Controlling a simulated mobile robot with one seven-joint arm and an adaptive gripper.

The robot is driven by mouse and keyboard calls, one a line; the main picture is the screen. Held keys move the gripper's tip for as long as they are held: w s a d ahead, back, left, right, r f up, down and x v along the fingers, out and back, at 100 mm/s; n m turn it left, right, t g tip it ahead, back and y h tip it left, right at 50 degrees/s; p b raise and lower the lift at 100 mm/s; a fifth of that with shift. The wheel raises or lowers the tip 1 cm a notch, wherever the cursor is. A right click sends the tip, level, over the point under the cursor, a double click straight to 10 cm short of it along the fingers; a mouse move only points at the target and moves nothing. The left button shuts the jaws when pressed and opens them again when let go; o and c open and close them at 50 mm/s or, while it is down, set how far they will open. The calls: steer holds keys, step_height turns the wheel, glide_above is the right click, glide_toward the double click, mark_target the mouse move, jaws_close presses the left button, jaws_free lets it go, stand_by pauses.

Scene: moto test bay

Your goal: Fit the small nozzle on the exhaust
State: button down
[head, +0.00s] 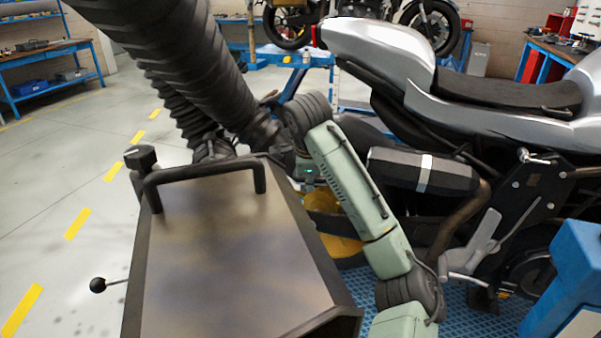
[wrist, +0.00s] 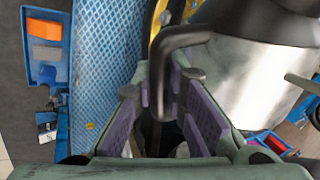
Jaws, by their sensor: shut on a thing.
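In the wrist view my gripper (wrist: 168,85), with purple-padded fingers, is shut on a black bent handle (wrist: 184,35). The handle sits beside a shiny metal cylinder (wrist: 262,88), which looks like the nozzle body; its open end is not visible. In the head view the exhaust (head: 410,170) is a black canister with a silver band, low on the motorcycle's side. My gripper and the held nozzle are not clearly visible there, behind the hose and the metal hood. Whether the nozzle touches the exhaust cannot be seen.
A large metal hood (head: 230,240) with a black handle and a side lever fills the front. A thick black corrugated hose (head: 200,70) comes down from the upper left. The motorcycle (head: 480,90) stands at the right. Floor at the left is clear.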

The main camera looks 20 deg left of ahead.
steer(key=shift+d+r+m+h, duration=0.1)
steer(key=shift+r+m+h, duration=0.2)
steer(key=shift+r+m, duration=0.3)
steer(key=shift+s+d+r+m+h, duration=0.15)
steer(key=shift+m+h, duration=0.25)
steer(key=shift+m, duration=0.6)
steer(key=shift+d, duration=2.35)
steer(key=shift+d+b, duration=0.1)
steer(key=shift+b, duration=0.2)
